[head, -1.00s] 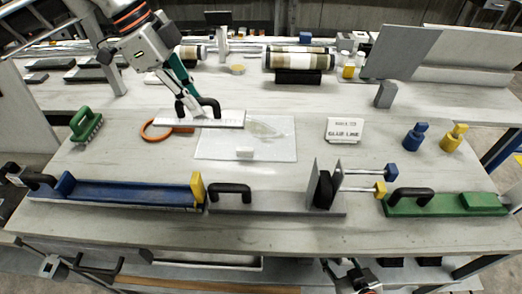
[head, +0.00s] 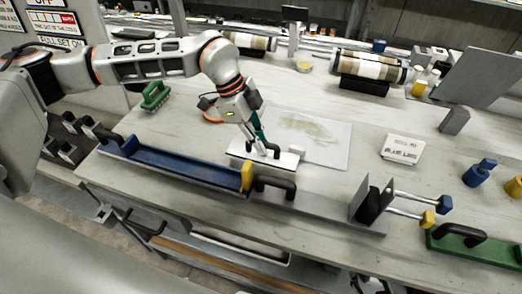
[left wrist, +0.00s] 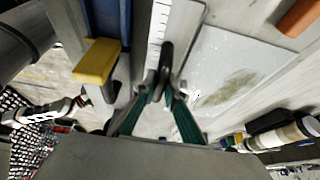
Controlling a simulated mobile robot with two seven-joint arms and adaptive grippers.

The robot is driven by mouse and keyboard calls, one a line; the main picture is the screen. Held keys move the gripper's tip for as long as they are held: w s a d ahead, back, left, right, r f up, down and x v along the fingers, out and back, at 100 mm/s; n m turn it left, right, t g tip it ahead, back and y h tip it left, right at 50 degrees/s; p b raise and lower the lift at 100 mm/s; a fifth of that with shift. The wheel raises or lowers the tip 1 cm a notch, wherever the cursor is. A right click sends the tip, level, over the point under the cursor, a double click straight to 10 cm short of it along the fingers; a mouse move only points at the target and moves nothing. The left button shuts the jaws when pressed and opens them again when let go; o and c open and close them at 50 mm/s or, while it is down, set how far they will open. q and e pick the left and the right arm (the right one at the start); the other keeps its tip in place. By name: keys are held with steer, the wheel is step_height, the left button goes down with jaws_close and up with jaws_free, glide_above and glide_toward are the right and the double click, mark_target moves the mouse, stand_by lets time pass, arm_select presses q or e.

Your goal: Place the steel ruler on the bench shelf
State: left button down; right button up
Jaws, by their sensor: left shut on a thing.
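The steel ruler (head: 287,161) is a pale strip with a dark arched handle. My left gripper (head: 263,151) is shut on that handle. The ruler is between the glass-like mat and the blue trough; its exact height above the bench is hard to tell. In the left wrist view the ruler (left wrist: 182,24) shows its black scale marks, with the green-sided fingers (left wrist: 159,93) closed at the handle. A lower shelf (head: 205,250) shows partly under the bench's front edge. A dark part of my right gripper (head: 370,284) seems to show at the bottom edge, mostly cut off.
The blue trough (head: 180,167) with a yellow end block (head: 247,176) lies along the front edge. A clear mat (head: 325,140), a sign (head: 402,149), a green brush (head: 156,95) and a grey clamp fixture (head: 372,205) stand around. Bare bench lies between mat and sign.

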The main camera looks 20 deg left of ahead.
arm_select(q)
steer(key=shift+f, duration=1.9)
arm_select(e)
steer(key=shift+s+d+f, duration=0.1)
steer(key=shift+d, duration=0.25)
arm_select(q)
steer(key=c, duration=2.1)
jaws_free()
steer(key=shift+f, duration=0.1)
arm_select(e)
steer(key=shift+a, duration=0.2)
